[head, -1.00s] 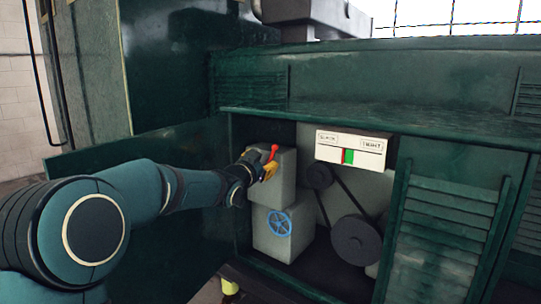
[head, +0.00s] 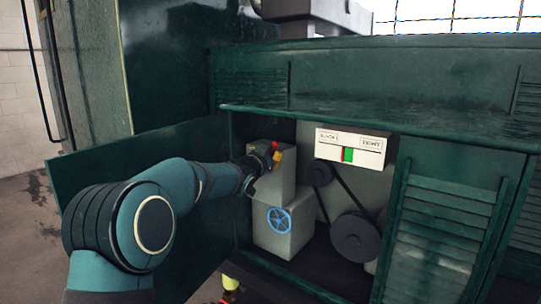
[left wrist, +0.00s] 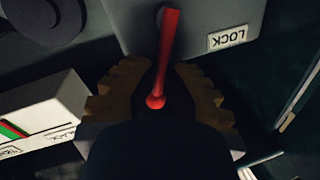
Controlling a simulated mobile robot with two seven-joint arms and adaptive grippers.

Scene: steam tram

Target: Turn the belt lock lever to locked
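The red belt lock lever (head: 276,146) is on the upper grey box inside the open green cabinet, mostly hidden by my left gripper (head: 272,157) in the head view. In the left wrist view, the lever (left wrist: 168,50) runs between the two yellow-brown fingers of my left gripper (left wrist: 158,95). Its rounded red end lies near the gripper's palm. The fingers are apart, with dark gaps visible on both sides of the lever. A white LOCK label (left wrist: 228,39), upside down here, is on the box to the right of the lever. My right gripper is not in view.
A blue handwheel (head: 279,221) is on the lower grey box. A white gauge panel (head: 350,148) with a red and green marker, a belt and dark pulleys (head: 355,238) are to the right. The open green door (head: 130,165) is at left, beside my arm.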

